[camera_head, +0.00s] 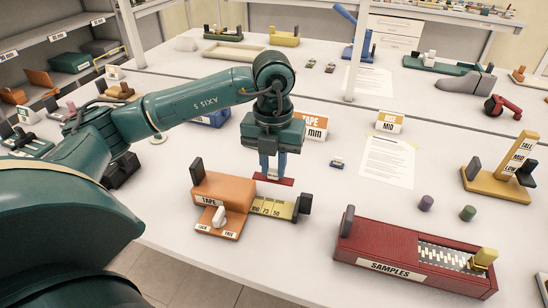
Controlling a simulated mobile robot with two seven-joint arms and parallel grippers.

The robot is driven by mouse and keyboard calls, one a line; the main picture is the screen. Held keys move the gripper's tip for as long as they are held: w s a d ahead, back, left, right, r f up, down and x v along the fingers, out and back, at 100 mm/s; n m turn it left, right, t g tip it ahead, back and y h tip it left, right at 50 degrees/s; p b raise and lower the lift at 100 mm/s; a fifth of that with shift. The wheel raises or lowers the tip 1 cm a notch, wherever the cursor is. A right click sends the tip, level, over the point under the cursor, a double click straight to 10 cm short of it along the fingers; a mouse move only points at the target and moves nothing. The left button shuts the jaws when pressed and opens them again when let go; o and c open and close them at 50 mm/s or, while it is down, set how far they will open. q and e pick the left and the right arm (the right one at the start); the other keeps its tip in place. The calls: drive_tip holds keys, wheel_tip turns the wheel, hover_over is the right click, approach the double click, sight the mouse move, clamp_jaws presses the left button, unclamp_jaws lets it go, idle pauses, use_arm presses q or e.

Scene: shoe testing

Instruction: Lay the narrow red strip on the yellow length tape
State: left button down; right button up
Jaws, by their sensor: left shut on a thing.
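My left gripper (272,172) points down over the table, shut on the narrow red strip (276,180). The strip lies level between the fingertips, just behind the yellow length tape in the picture. The yellow length tape (270,209), printed with numbers, sticks out to the right from an orange block labelled TAPE (222,194). A dark upright piece stands at the tape's right end and another at the block's left. I cannot tell how high the strip is above the table. My right gripper does not show.
A dark red SAMPLES box (385,262) stands at the front right. A paper sheet (388,161) lies behind the clear middle.

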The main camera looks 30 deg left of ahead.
sight(273, 178)
use_arm(q)
drive_tip(key=shift+a, duration=0.1)
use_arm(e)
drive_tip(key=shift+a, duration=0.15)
use_arm(q)
drive_tip(key=shift+f, duration=0.1)
drive_tip(key=shift+f+b, duration=0.8)
drive_tip(key=shift+b, duration=0.05)
drive_tip(key=shift+f+b, duration=0.7)
drive_tip(key=shift+f, duration=0.15)
drive_tip(key=shift+f+b, duration=0.65)
drive_tip(key=shift+f, duration=0.1)
drive_tip(key=shift+f+b, duration=0.3)
drive_tip(key=shift+f, duration=0.15)
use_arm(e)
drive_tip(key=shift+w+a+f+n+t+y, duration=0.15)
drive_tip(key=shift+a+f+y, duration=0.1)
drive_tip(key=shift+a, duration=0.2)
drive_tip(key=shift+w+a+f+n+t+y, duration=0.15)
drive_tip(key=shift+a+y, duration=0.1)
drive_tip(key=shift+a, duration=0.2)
